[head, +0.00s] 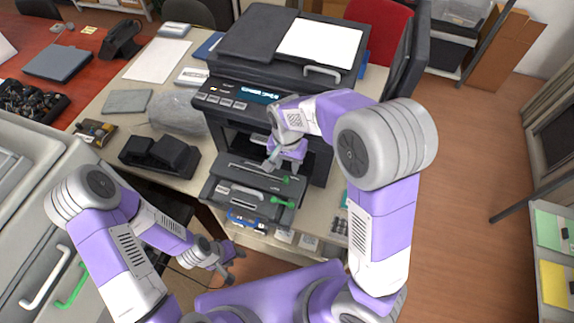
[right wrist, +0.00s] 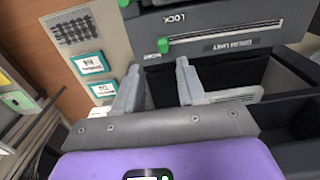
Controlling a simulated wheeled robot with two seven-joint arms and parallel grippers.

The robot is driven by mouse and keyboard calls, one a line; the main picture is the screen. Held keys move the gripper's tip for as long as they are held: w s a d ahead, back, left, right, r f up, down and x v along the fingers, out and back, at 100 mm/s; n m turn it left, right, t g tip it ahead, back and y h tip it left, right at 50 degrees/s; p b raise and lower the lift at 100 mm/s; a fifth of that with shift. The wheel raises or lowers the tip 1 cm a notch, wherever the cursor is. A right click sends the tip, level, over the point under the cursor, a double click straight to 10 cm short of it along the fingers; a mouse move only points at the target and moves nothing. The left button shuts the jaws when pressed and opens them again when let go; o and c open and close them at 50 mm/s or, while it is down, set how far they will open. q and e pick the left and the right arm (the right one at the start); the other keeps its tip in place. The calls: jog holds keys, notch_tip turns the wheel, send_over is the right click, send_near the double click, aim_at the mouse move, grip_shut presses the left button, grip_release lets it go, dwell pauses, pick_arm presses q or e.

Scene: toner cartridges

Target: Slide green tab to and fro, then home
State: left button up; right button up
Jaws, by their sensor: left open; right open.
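The green tab (right wrist: 163,45) sits at the left end of a long slot in the dark drum unit (right wrist: 215,50), beside a label that seems to read HOME. In the head view the green tab (head: 286,179) is at the right of the unit pulled out of the printer. A second green part (head: 283,203) lies below it, by the word LOCK in the wrist view. My right gripper (head: 281,165) is open just above the tab; its fingers (right wrist: 158,67) stand apart, short of the tab, with nothing between them. My left gripper (head: 236,267) is open and empty, low in front of the table.
The printer (head: 235,95) stands behind the unit, its dark front opening above it. A black desk item (head: 158,157) and a clear plastic bag (head: 178,112) lie to its left. Small teal-edged labels (right wrist: 88,63) are on the table.

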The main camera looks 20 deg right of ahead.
aim_at(286, 177)
jog(key=b, duration=0.4)
jog(key=shift+w+a+f, duration=0.1)
jog(key=shift+a+f, duration=0.05)
jog(key=shift+f, duration=0.1)
notch_tip(286, 177, down, 7)
jog(key=shift+b, duration=0.7)
grip_shut()
